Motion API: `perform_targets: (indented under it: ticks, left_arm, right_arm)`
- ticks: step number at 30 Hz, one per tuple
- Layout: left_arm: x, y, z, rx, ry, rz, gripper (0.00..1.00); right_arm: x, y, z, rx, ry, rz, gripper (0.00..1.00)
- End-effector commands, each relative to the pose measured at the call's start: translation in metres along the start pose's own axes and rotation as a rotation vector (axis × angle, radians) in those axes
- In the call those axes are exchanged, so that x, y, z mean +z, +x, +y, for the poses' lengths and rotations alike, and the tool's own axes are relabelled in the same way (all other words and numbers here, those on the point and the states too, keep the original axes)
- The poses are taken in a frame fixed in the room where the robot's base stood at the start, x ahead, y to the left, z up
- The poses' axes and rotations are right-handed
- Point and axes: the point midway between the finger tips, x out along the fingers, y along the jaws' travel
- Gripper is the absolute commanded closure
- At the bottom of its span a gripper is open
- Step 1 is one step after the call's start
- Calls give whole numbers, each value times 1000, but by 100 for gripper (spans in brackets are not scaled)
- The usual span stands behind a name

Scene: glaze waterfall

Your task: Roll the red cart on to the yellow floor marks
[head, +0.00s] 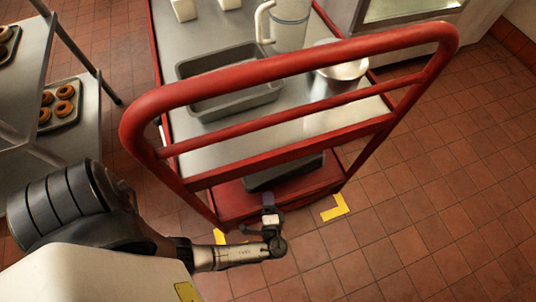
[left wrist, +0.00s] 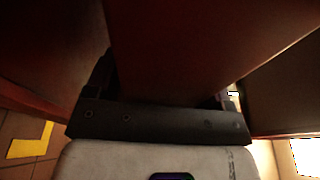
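One L-shaped yellow mark (head: 335,207) shows at the cart's near right corner, and part of another yellow mark (head: 219,236) shows at the near left, partly hidden by my arm. A yellow mark (left wrist: 30,142) also shows in the left wrist view. My left gripper (head: 269,201) is at the cart's near end, low down. In the left wrist view a red part of the cart (left wrist: 180,50) fills the space between its fingers. My right gripper is out of view.
A steel rack with a tray of doughnuts (head: 62,107) stands at the left. Tiled floor to the right (head: 450,190) is clear.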

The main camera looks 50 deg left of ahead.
Motion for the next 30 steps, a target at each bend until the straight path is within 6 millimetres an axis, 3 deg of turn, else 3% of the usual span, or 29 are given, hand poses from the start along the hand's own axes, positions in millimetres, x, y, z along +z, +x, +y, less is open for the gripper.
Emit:
perform_targets:
  ticks: [3, 14, 30]
  left_arm:
    - [0, 0, 0, 0, 0, 0, 13]
    - [0, -8, 1, 2, 0, 0, 13]
    - [0, -98, 0, 2, 0, 0, 13]
  right_arm:
    - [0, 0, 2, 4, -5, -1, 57]
    - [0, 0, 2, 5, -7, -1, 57]
    - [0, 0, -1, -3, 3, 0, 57]
